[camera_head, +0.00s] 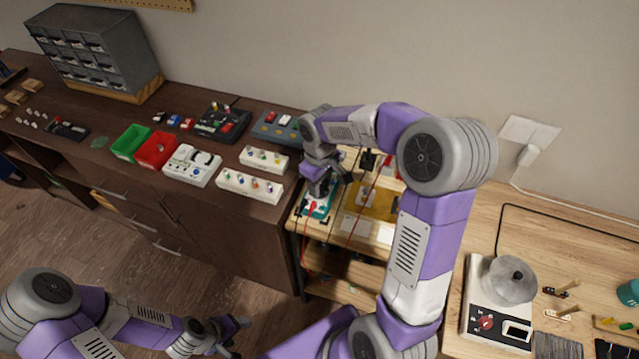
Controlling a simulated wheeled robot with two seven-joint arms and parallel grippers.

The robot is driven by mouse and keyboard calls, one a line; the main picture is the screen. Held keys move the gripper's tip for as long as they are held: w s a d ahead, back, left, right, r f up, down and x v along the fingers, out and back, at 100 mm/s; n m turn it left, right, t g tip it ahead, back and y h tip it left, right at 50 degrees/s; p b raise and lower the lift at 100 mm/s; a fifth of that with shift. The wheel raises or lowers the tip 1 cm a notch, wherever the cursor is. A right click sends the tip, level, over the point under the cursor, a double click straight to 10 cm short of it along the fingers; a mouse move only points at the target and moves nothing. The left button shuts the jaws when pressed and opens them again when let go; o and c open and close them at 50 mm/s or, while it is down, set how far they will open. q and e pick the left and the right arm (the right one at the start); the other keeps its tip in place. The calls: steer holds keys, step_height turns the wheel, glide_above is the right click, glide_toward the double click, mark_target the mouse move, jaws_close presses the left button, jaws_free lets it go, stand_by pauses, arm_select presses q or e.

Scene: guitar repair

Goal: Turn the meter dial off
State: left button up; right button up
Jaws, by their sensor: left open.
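A small teal meter (321,211) lies on the light wooden bench, near its left end. A red spot shows on its face, and a thin red lead hangs down beside it; the dial setting is too small to read. My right gripper (323,188) points down just over the meter and covers its upper part. I cannot tell whether its fingers touch the dial or are shut. My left gripper (240,326) is open and empty, low at the front over the floor, well away from the meter.
A yellow-brown board (372,203) lies right of the meter, with leads across it. A dark cabinet (150,200) at left holds a green bin (131,142), a red bin (156,149) and small devices. A white station (490,320) stands at the right.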

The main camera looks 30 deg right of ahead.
jaws_close()
steer(key=shift+m, duration=0.4)
steer(key=m, duration=0.2)
steer(key=shift+m, duration=0.4)
steer(key=m, duration=0.3)
steer(key=shift+m, duration=0.3)
steer(key=m+p, duration=0.1)
steer(key=m, duration=0.5)
steer(key=shift+m, duration=0.3)
